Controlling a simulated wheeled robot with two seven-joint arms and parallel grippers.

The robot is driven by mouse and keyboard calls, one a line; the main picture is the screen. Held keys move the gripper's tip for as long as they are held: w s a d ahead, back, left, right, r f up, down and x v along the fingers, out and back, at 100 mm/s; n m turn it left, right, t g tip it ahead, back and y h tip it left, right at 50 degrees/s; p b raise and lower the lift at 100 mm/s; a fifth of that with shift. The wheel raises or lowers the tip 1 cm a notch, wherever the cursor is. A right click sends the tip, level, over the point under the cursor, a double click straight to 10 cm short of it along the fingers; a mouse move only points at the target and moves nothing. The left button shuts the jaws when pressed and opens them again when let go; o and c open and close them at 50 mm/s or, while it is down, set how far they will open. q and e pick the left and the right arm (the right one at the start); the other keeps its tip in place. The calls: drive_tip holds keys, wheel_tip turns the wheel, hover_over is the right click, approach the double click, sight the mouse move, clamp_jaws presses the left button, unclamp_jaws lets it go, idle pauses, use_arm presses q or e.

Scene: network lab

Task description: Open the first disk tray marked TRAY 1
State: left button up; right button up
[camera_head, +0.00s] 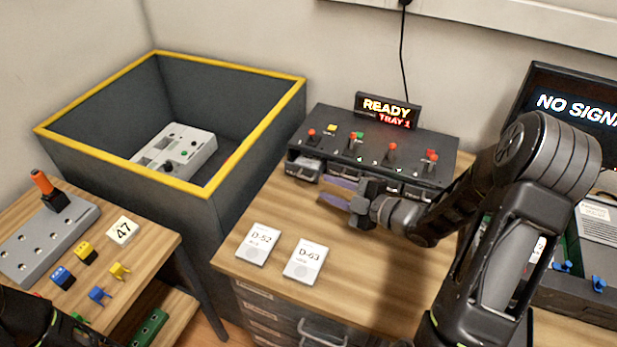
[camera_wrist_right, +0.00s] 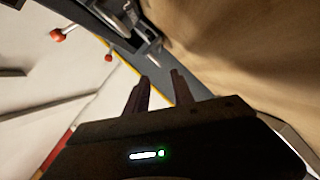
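A black disk unit (camera_head: 440,155) stands at the back of the wooden desk. Its sign (camera_head: 388,110) reads READY and TRAY 1. Its front has a row of trays; the leftmost tray (camera_head: 303,170) shows a handle and appears to stick out slightly. I cannot read the tray labels. My right gripper (camera_head: 330,192) is in front of the unit, just right of that tray, its fingers pointing left. In the right wrist view its fingers (camera_wrist_right: 157,90) are apart with nothing between them, and a metal handle (camera_wrist_right: 150,52) lies beyond them. My left gripper is not seen.
Levers with red knobs (camera_head: 392,147) stand on the unit's top. Two white cards, D-52 (camera_head: 259,244) and D-63 (camera_head: 305,262), lie on the desk near its front. A yellow-rimmed grey bin (camera_head: 255,130) stands left, and a NO SIGNAL monitor (camera_head: 575,105) right.

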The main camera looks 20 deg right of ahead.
sight(304, 178)
drive_tip(key=p+x, duration=0.1)
drive_tip(key=x, duration=0.6)
drive_tip(key=shift+w+a+f, duration=0.1)
drive_tip(key=shift+w+a, duration=0.05)
drive_tip(key=shift+w, duration=0.2)
drive_tip(key=shift+c, duration=0.6)
clamp_jaws()
drive_tip(key=shift+s+f, duration=0.1)
idle(0.4)
